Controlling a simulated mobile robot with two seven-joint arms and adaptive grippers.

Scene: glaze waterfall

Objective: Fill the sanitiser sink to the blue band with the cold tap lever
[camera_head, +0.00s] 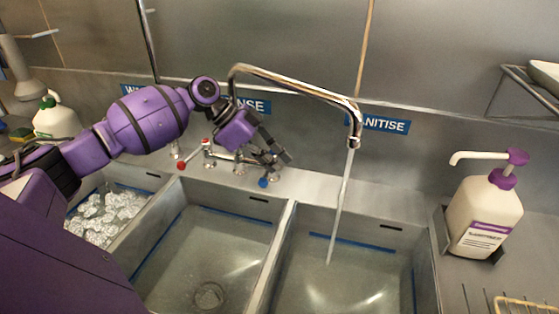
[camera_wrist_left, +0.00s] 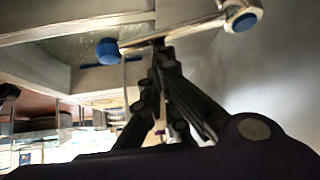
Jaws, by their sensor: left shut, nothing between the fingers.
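The sanitise sink (camera_head: 300,255) is the right basin, under a SANITISE label (camera_head: 378,123). A blue band (camera_head: 352,243) runs round its inner walls. Water (camera_head: 340,205) streams from the chrome spout (camera_head: 300,87) into it. I cannot tell exactly how the water surface sits against the band. The cold tap lever, with a blue knob (camera_head: 263,182), points toward the front of the sinks; the knob also shows in the left wrist view (camera_wrist_left: 108,50). My left gripper (camera_head: 284,158) is shut and empty, right by the lever; contact is unclear. My right gripper is out of view.
A red-knobbed lever (camera_head: 182,165) stands left of the cold one. A white pump bottle (camera_head: 483,215) stands at the right. Another bottle (camera_head: 55,118) stands back left.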

